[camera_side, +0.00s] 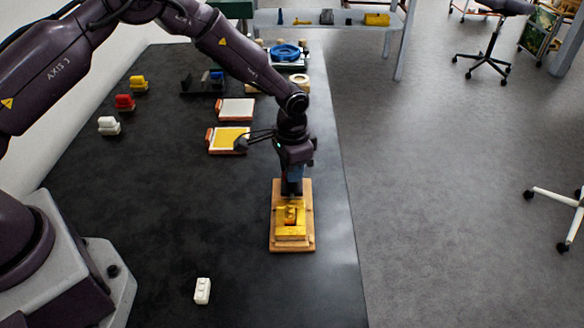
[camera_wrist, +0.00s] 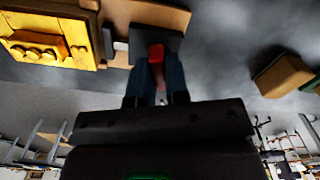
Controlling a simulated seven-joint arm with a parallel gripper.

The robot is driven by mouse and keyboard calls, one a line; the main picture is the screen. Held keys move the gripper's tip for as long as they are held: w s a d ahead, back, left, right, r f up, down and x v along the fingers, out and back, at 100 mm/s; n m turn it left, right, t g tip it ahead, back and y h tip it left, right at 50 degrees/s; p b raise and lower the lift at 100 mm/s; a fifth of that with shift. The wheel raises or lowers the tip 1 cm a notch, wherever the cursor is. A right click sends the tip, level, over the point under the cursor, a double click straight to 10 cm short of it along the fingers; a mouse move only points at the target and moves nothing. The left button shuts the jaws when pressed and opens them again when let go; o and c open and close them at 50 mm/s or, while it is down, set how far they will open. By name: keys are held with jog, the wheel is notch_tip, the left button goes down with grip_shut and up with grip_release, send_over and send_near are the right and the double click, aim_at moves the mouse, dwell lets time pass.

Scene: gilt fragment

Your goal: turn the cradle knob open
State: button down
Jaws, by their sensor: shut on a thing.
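My gripper (camera_side: 291,190) is low over the far end of a wooden board (camera_side: 309,222) in the side view. In the wrist view my gripper (camera_wrist: 157,78) has its two blue-grey fingers closed on a small red piece, which looks like the cradle knob (camera_wrist: 156,53). A dark grey plate lies behind the red knob, on the wooden board (camera_wrist: 150,14). A yellow block (camera_side: 291,232) sits on the board, nearer the camera than my gripper; it also shows at the top left of the wrist view (camera_wrist: 50,40). My gripper hides the knob in the side view.
A white studded brick (camera_side: 203,290) lies on the dark table (camera_side: 170,220) at the front. Two shallow trays, one yellow (camera_side: 228,140) and one white (camera_side: 237,109), lie behind to the left. The table's right edge is close to the board.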

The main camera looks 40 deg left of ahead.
jog(key=shift+m, duration=2.2)
jog(key=c, duration=1.1)
grip_release()
notch_tip(320, 180, up, 13)
jog(key=shift+r, duration=0.1)
